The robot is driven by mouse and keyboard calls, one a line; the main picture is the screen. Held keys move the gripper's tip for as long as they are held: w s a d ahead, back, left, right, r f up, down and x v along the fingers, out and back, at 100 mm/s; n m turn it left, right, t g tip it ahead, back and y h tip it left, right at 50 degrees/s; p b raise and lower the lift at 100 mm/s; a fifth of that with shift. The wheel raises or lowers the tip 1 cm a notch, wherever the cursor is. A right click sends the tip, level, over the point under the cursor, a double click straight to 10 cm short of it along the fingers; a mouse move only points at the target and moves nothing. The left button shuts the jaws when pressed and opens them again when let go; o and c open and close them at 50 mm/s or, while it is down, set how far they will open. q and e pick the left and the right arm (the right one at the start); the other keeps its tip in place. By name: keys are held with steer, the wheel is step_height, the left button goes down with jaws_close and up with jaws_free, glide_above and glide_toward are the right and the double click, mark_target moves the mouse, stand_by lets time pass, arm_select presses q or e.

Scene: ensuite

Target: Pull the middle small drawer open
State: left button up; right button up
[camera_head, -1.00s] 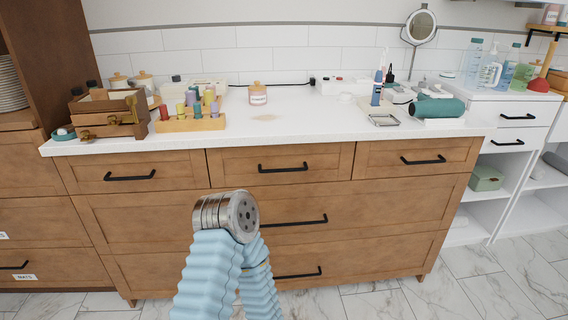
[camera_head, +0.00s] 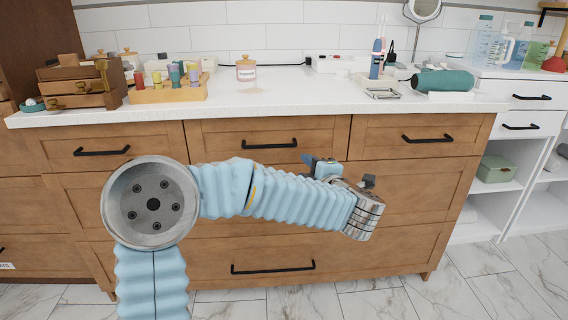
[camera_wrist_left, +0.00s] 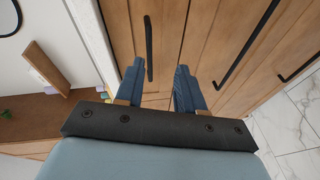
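The middle small drawer (camera_head: 230,133) is in the top row of a wooden cabinet, under the white counter, and looks closed. Its black bar handle (camera_head: 269,145) is in clear view. My left gripper (camera_head: 313,160) is just below and to the right of that handle, partly hidden by my own wrist. In the left wrist view my left gripper (camera_wrist_left: 160,78) is open and empty, its two dark blue fingers apart. The handle (camera_wrist_left: 149,48) lies ahead, nearer the left finger; contact is not visible. My right gripper is not in view.
Small drawers with black handles flank it on the left (camera_head: 101,151) and right (camera_head: 427,138). A wide drawer's handle (camera_head: 272,268) is lower down. The counter (camera_head: 300,97) holds a jar (camera_head: 246,70), a spool rack (camera_head: 168,93) and a green rolled item (camera_head: 442,81).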

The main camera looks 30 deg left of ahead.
mark_target(271, 147)
arm_select(q)
steer(key=w+a+n, duration=0.1)
steer(key=a, duration=0.3)
steer(key=w+a+n+g, duration=0.1)
steer(key=w+a, duration=0.1)
steer(key=a, duration=0.2)
steer(key=w+a+y, duration=0.1)
steer(key=w+a, duration=0.1)
steer(key=a, duration=0.2)
steer(key=shift+w+r+n+g, duration=0.1)
steer(key=shift+r+n+g, duration=0.05)
steer(key=shift+n+g, duration=0.2)
steer(key=shift+d, duration=0.1)
jaws_close()
